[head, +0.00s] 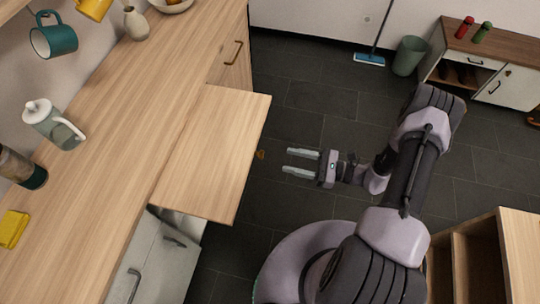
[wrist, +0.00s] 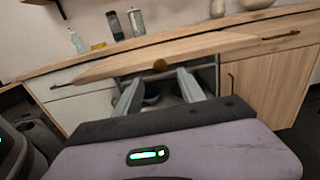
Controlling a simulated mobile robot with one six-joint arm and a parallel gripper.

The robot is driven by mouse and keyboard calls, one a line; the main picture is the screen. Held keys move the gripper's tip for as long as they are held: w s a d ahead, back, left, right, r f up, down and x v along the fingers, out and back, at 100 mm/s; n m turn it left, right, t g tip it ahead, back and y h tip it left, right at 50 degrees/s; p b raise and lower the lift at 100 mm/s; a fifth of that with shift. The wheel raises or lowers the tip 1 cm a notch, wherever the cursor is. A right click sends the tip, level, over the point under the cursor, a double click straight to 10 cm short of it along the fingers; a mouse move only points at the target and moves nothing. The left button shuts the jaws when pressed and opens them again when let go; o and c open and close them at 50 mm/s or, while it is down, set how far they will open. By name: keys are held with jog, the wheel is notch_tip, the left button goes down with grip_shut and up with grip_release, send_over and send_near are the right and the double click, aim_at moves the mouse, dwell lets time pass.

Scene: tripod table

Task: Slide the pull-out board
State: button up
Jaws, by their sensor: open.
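The pull-out board (head: 213,150) is a light wooden panel that sticks out from the front of the counter in the head view.
The wooden counter (head: 125,95) holds a glass jug (head: 52,125), a dark bottle (head: 22,168) and a yellow sponge (head: 13,229). A shelf unit (head: 475,262) stands at the lower right. The tiled floor (head: 300,110) beyond my gripper is clear. A bin (head: 408,56) stands far back.

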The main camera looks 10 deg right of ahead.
jog(key=b+x, duration=0.1)
jog(key=x, duration=0.7)
grip_shut()
dwell(1.1)
